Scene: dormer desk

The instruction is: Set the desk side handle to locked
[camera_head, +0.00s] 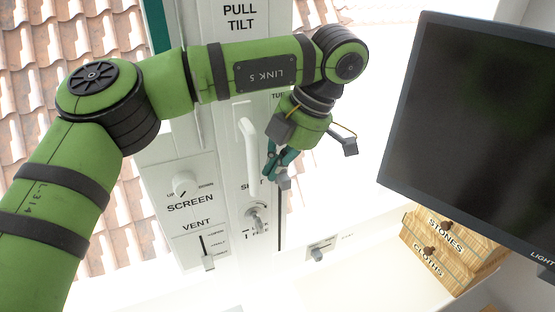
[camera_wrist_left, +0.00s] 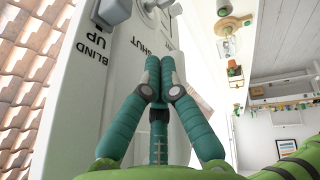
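A white lever handle (camera_head: 249,140) is on the white window frame, with its grip hanging down toward the word "SHUT". I take it as the desk side handle, though no label naming it so is readable. A round keyed lock (camera_head: 256,216) sits below it. My left gripper (camera_head: 279,178) hangs just right of the handle, apart from it in the picture. In the left wrist view, the teal fingers (camera_wrist_left: 160,68) come together at their tips, with nothing visible between them. My right gripper is not in view.
A dark monitor (camera_head: 470,130) stands at the right. Wooden boxes labelled "STONES" and "CLOTHS" (camera_head: 450,250) are below it. A screen knob (camera_head: 183,184) and a vent slider (camera_head: 208,262) are left of the lock. A small switch plate (camera_head: 320,250) is lower right.

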